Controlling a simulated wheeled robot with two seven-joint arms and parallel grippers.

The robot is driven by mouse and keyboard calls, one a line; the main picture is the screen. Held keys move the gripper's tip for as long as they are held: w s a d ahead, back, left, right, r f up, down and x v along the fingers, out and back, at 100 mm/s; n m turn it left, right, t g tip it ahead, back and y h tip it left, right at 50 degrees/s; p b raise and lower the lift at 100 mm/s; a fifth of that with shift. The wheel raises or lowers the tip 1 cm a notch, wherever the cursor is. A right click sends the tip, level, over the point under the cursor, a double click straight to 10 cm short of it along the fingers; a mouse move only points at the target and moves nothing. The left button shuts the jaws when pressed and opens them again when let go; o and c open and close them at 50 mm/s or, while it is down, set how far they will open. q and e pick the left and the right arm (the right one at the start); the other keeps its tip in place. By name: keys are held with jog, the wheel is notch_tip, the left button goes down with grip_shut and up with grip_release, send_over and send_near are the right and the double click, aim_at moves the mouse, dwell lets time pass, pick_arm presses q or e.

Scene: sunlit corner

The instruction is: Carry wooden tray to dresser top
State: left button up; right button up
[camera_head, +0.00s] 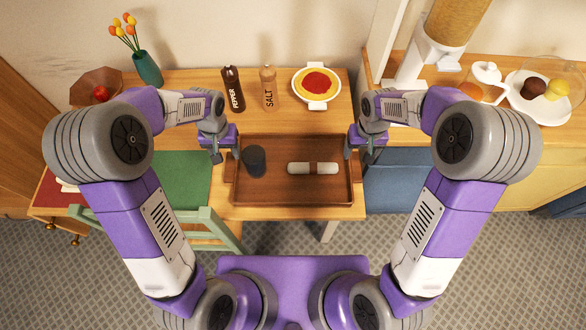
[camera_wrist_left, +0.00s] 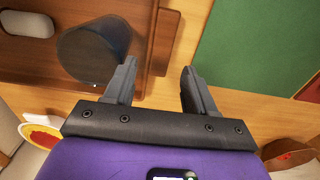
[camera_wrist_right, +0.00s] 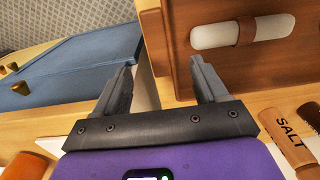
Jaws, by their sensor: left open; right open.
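The brown wooden tray (camera_head: 293,198) lies on the wooden table (camera_head: 180,93), near its front edge. A dark cup (camera_head: 254,160) and a pale rolled napkin with a brown band (camera_head: 300,168) are in it. My left gripper (camera_head: 228,155) is open at the tray's left end; in the left wrist view its fingers (camera_wrist_left: 160,82) are apart close to the tray wall. My right gripper (camera_head: 353,153) is open at the right end; in the right wrist view the tray wall (camera_wrist_right: 156,45) shows between its fingers (camera_wrist_right: 160,80). I cannot tell whether they touch it.
Behind the tray stand a pepper mill (camera_head: 232,90), a salt mill (camera_head: 269,90) and a pie dish (camera_head: 316,86). A vase (camera_head: 147,68) and bowl (camera_head: 85,90) are back left. A counter (camera_head: 495,128) with a dispenser is right.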

aim_at(231, 166)
pick_arm(q)
notch_tip(231, 166, down, 8)
jog(key=shift+r, duration=0.25)
pick_arm(e)
notch_tip(231, 166, down, 8)
jog(key=shift+r, duration=0.2)
pick_arm(q)
jog(key=c, duration=0.9)
pick_arm(e)
jog(key=c, duration=0.9)
pick_arm(q)
grip_shut()
pick_arm(e)
jog(key=shift+c, duration=1.1)
grip_shut()
